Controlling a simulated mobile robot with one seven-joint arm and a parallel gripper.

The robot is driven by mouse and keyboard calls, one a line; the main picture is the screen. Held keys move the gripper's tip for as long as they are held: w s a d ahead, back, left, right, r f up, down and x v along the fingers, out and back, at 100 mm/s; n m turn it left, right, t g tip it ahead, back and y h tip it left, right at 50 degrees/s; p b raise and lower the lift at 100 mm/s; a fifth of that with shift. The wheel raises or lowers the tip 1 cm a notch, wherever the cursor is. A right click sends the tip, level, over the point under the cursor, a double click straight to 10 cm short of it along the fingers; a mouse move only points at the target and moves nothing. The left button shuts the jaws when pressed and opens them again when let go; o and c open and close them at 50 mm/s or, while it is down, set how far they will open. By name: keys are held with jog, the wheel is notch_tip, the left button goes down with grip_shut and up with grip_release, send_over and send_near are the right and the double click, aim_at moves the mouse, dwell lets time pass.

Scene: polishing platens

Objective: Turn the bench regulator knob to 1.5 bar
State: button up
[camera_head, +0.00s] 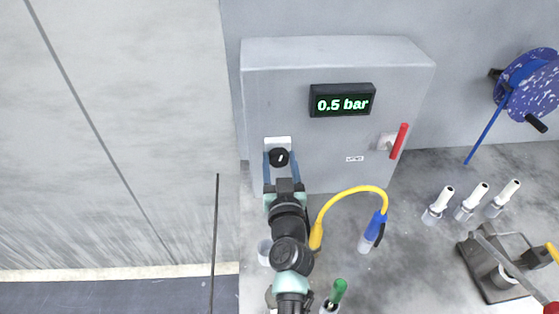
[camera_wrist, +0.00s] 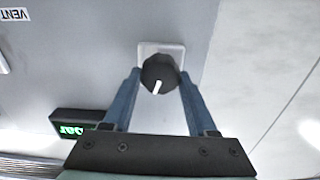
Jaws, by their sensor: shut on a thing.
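The black regulator knob (camera_head: 279,157) sits on a white plate (camera_head: 271,142) at the left of the grey panel's front face (camera_head: 300,110). My gripper (camera_head: 280,160) is at the knob, with one blue finger on each side of it, shut on it. In the wrist view the knob (camera_wrist: 158,74) shows a white pointer line between the fingertips (camera_wrist: 160,80). The display (camera_head: 342,100) reads 0.5 bar in green; in the wrist view the display (camera_wrist: 78,125) is partly cut by my gripper's body.
A red-handled lever (camera_head: 399,141) stands out at the panel's right, near a small label. A yellow hose (camera_head: 350,192) arches to a blue fitting (camera_head: 376,225) right of my arm. White nozzles (camera_head: 470,200), a clamp fixture (camera_head: 500,265) and a blue hose reel (camera_head: 530,84) are farther right.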

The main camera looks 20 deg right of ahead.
jog(key=m, duration=0.6)
jog(key=shift+d+f, duration=0.1)
jog(key=shift+d, duration=0.05)
jog(key=m, duration=0.6)
jog(key=shift+f, duration=0.1)
jog(key=m, duration=0.6)
jog(key=shift+d+f+m+p, duration=0.1)
jog(key=shift+m+p, duration=0.25)
jog(key=shift+m, duration=0.05)
jog(key=m, duration=0.5)
jog(key=shift+f+m, duration=0.15)
jog(key=shift+m, duration=0.25)
jog(key=o, duration=1.4)
jog(key=shift+c, duration=0.2)
